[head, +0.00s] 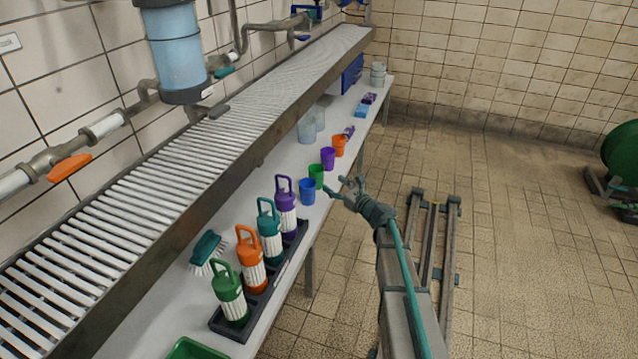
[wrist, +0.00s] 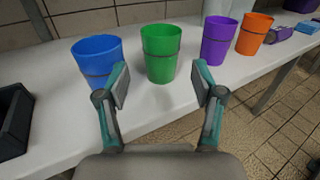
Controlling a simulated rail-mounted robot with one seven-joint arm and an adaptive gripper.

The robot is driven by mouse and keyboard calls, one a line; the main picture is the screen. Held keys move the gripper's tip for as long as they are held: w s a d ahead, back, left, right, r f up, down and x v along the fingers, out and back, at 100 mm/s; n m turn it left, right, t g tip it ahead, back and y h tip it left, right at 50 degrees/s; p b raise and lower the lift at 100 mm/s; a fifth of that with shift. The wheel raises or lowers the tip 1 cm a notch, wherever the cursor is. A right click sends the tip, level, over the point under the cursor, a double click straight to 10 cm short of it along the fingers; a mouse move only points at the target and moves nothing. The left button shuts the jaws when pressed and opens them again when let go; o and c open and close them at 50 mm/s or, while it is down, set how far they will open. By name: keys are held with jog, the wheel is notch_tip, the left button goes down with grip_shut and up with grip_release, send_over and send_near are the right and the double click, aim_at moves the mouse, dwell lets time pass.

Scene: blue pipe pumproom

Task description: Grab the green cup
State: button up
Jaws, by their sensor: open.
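The green cup (head: 316,175) stands upright on the white bench, between the blue cup (head: 308,191) and the purple cup (head: 328,158). In the wrist view the green cup (wrist: 160,52) is ahead of my gripper (wrist: 161,84), roughly centred between the two teal-backed fingers. My gripper (head: 340,190) is open and empty, at the bench's front edge in the head view. The cup appears beyond the fingertips, not between the pads.
The blue cup (wrist: 98,60) is close on the left of the green cup; the purple cup (wrist: 217,40) and orange cup (wrist: 254,34) stand to the right. A slatted metal rack (head: 200,140) runs above the bench. A black tray (head: 270,280) holds several handled bottles.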

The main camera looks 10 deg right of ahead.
aim_at(321, 175)
jog(key=b+x, duration=0.1)
jog(key=x, duration=0.4)
jog(key=shift+w+a+f, duration=0.15)
jog(key=shift+w, duration=0.2)
jog(key=b+x, duration=0.2)
jog(key=x, duration=0.3)
jog(key=shift+w+f+b, duration=0.1)
jog(key=shift+f+b, duration=0.05)
jog(key=shift+b, duration=0.25)
jog(key=c, duration=0.8)
